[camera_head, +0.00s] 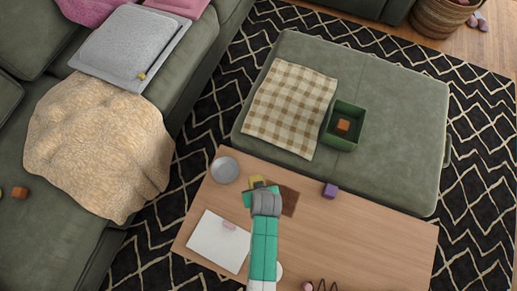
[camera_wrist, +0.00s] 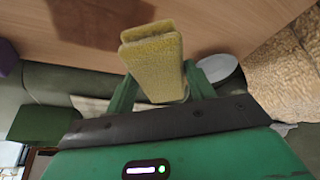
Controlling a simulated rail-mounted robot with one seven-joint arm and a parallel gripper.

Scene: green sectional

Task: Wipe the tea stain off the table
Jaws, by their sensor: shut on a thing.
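The tea stain is a dark brown patch (camera_head: 289,203) on the wooden coffee table (camera_head: 340,235), partly hidden by my arm in the head view. It also shows at the upper left of the wrist view (camera_wrist: 105,18). My gripper (camera_head: 258,187) is shut on a yellow sponge (camera_wrist: 152,68), held between its two green fingers. In the head view a little of the sponge (camera_head: 254,181) shows at the gripper's far end, close to the stain's left side. I cannot tell whether the sponge touches the table.
A round grey dish (camera_head: 225,170) stands left of my gripper, and a purple cube (camera_head: 330,190) stands to its right. A white sheet (camera_head: 216,242) with a pink item (camera_head: 230,225) lies at the front left. The table's right part is clear. A green box (camera_head: 345,113) sits on the ottoman (camera_head: 390,110) behind.

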